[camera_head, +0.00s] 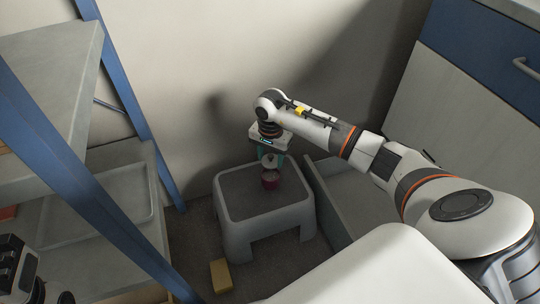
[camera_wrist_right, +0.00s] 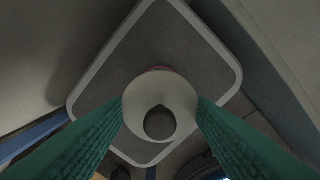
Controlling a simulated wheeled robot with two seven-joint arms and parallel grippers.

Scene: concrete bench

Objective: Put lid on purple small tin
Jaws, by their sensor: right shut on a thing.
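The small tin (camera_head: 271,181) looks dark red-purple and stands upright on a grey step stool. My right gripper (camera_head: 270,160) points down right above it, its teal fingers shut on the lid. In the right wrist view, the pale round lid (camera_wrist_right: 140,100) with a dark round knob lies between the fingertips (camera_wrist_right: 160,108). A thin red edge of the tin (camera_wrist_right: 157,69) shows past the lid, and the lid hides the rest. I cannot tell whether the lid touches the tin.
The grey stool (camera_head: 236,212) stands near the wall, its top otherwise clear. A yellow block (camera_head: 221,275) lies on the floor in front. A blue-framed shelf (camera_head: 82,190) with a tray (camera_head: 62,243) is at left. A grey open bin (camera_head: 335,225) stands right of the stool.

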